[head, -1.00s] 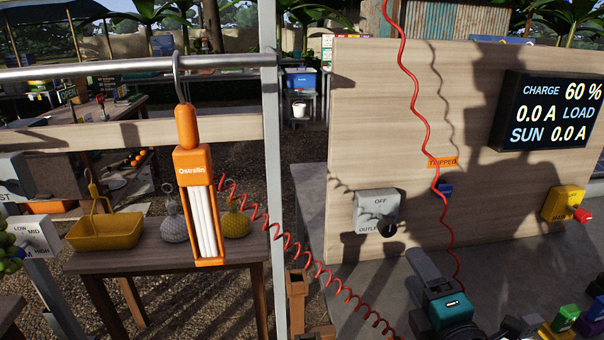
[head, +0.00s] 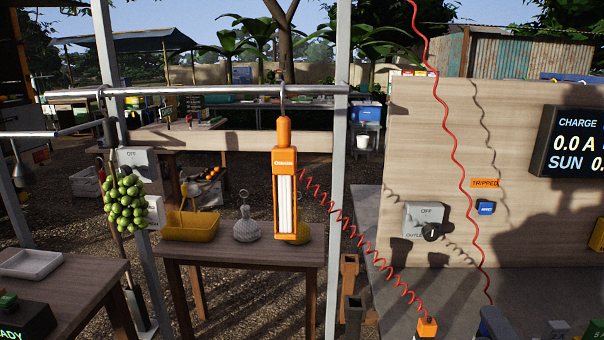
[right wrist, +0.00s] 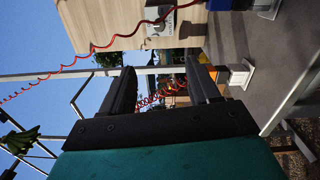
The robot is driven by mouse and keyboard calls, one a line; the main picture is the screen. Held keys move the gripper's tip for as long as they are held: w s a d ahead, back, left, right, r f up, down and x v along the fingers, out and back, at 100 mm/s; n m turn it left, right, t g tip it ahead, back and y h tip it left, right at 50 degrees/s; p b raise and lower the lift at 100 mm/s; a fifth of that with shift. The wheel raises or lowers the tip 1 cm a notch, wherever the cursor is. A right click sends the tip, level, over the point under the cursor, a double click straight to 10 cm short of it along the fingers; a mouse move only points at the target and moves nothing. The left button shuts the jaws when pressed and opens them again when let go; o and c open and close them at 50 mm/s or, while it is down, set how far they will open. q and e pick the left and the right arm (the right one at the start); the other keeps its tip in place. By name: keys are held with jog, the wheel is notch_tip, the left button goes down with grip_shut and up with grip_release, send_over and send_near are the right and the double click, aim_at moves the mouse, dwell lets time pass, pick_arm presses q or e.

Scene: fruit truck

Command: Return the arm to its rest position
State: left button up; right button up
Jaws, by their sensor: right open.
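My right gripper (right wrist: 162,78) is open in the right wrist view, with nothing held between its two dark fingers. In the head view only a dark grey tip, probably of this gripper, shows at the bottom right edge; the teal wrist is out of that view. An orange plug (head: 427,328) stands on the grey bench at the end of the red coiled cord, left of that tip and apart from it. The orange lamp (head: 286,195) hangs upright by its hook from the metal rail (head: 200,90). My left gripper is not in view.
A wooden panel (head: 450,110) with an outlet switch (head: 424,219) and a blue reset button (head: 486,208) rises behind the grey bench. A metal post (head: 337,170) stands left of it. A table with a yellow basket (head: 190,227) is beyond the rail. Green fruit (head: 125,203) hangs left.

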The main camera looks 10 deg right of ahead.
jog(key=s+a+f+m+g, duration=0.2)
jog(key=a+f+m+g, duration=0.1)
jog(key=f+m+g, duration=0.55)
jog(key=s+a+f+m+g+y, duration=0.3)
jog(key=s+a, duration=0.1)
jog(key=a, duration=0.2)
jog(key=s+a+f+m+g+y, duration=0.2)
jog(key=s+a+f+y, duration=0.15)
jog(key=a, duration=0.35)
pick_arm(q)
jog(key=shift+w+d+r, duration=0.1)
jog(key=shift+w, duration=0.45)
pick_arm(e)
jog(key=w+a+f+t+y, duration=0.1)
jog(key=w+a+f+t, duration=0.1)
jog(key=w+f+t, duration=0.5)
notch_tip(320, 180, down, 2)
jog(key=shift+f, duration=0.1)
